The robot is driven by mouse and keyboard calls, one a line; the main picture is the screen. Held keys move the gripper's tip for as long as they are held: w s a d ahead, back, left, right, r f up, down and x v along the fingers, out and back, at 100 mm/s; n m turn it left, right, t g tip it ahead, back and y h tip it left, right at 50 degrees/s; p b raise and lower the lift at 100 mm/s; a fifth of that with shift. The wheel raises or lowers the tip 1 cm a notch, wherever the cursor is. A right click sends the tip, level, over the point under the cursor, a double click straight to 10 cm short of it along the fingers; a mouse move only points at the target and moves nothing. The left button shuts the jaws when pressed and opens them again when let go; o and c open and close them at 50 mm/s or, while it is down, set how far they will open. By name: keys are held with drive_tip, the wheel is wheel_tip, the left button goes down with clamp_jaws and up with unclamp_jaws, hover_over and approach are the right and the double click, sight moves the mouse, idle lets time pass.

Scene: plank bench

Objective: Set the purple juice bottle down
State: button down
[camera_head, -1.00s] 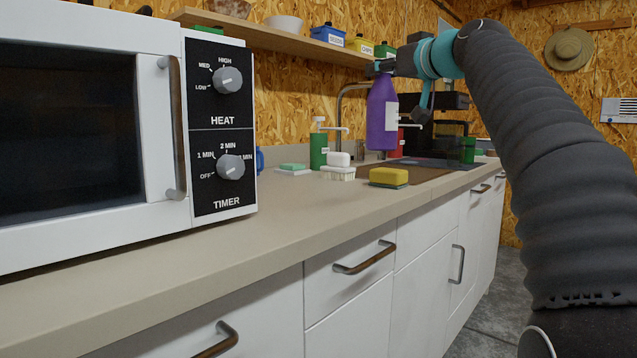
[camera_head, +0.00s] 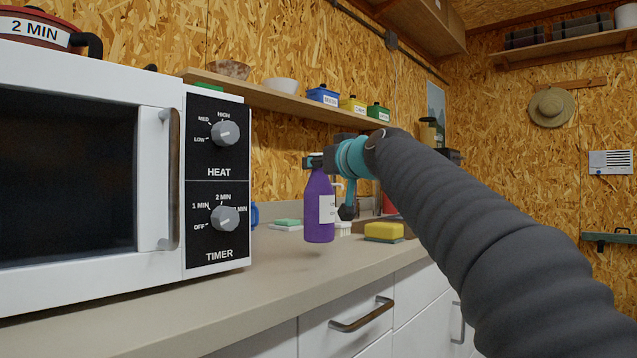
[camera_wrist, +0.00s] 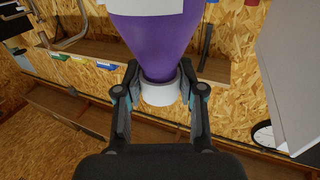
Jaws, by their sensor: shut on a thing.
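The purple juice bottle (camera_head: 317,212) is upright over the counter (camera_head: 285,268), to the right of the microwave. A faint shadow lies under its base, and it looks slightly above the surface. My gripper (camera_head: 318,162) is at the bottle's top. In the wrist view, the two fingers of my gripper (camera_wrist: 160,95) are shut around the white cap at the neck of the purple bottle (camera_wrist: 155,42). The bottle's base is out of the wrist view.
The white microwave (camera_head: 160,235) stands close on the left. A yellow sponge (camera_head: 384,231), a white brush (camera_head: 343,229) and a green-and-white soap block (camera_head: 287,224) lie behind the bottle. A shelf (camera_head: 290,101) runs above. The counter in front of the bottle is clear.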

sight(324, 178)
drive_tip(key=shift+f+b, duration=0.55)
drive_tip(key=shift+f, duration=1.15)
drive_tip(key=c, duration=0.7)
unclamp_jaws()
drive_tip(key=b+v, duration=0.2)
drive_tip(key=v, duration=1)
